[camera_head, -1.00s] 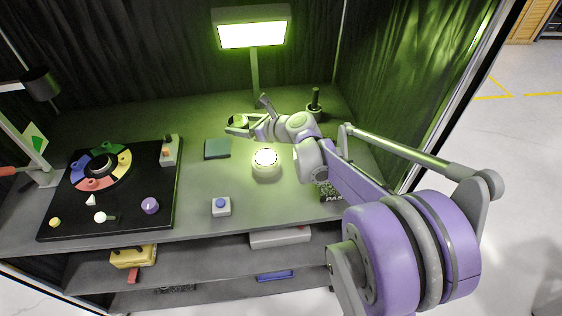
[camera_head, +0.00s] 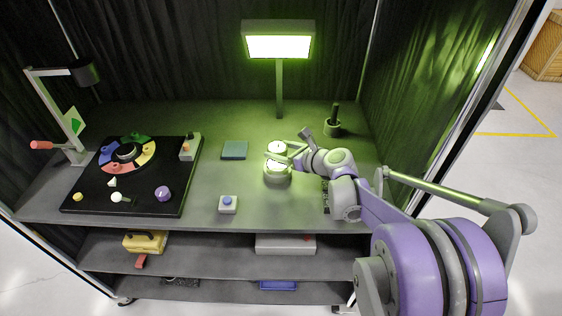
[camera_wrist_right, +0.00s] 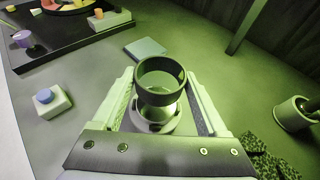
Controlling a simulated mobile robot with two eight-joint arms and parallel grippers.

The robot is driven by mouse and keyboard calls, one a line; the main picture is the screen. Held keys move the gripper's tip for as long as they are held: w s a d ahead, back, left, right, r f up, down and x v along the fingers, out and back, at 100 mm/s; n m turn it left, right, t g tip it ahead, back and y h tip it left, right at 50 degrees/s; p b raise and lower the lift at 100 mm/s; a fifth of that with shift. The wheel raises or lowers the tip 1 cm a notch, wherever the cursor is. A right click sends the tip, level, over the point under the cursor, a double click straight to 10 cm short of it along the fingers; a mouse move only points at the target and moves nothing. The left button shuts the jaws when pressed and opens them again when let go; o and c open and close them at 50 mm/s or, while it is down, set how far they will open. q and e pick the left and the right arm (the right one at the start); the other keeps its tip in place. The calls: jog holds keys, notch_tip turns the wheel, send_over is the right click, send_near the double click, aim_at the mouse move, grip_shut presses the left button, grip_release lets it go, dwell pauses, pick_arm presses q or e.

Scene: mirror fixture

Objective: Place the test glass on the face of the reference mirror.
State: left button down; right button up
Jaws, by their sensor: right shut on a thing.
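My right gripper (camera_head: 284,156) is shut on the test glass (camera_head: 277,147), a small round piece with a pale top in the head view. In the wrist view the test glass (camera_wrist_right: 160,80) is a dark-rimmed, cup-like ring between my two fingers (camera_wrist_right: 162,88). The reference mirror (camera_head: 277,177) is a pale round block on the bench, directly under the test glass. Its rim (camera_wrist_right: 153,124) shows below the glass in the wrist view. The glass hides much of the mirror's face, and I cannot tell whether the two touch. My left gripper is not in view.
A dark green pad (camera_head: 234,150) lies left of the mirror, and a blue-button box (camera_head: 228,204) in front. A black board (camera_head: 125,200) with coloured parts fills the left. A lamp (camera_head: 278,46) stands behind, and a pot with a dark handle (camera_head: 332,126) at the back right.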

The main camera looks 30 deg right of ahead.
aim_at(281, 166)
jog(key=shift+f, duration=2.05)
jog(key=shift+f+b, duration=0.15)
jog(key=shift+b, duration=0.15)
jog(key=o, duration=1.5)
jog(key=shift+s, duration=0.1)
jog(key=shift+c, duration=0.2)
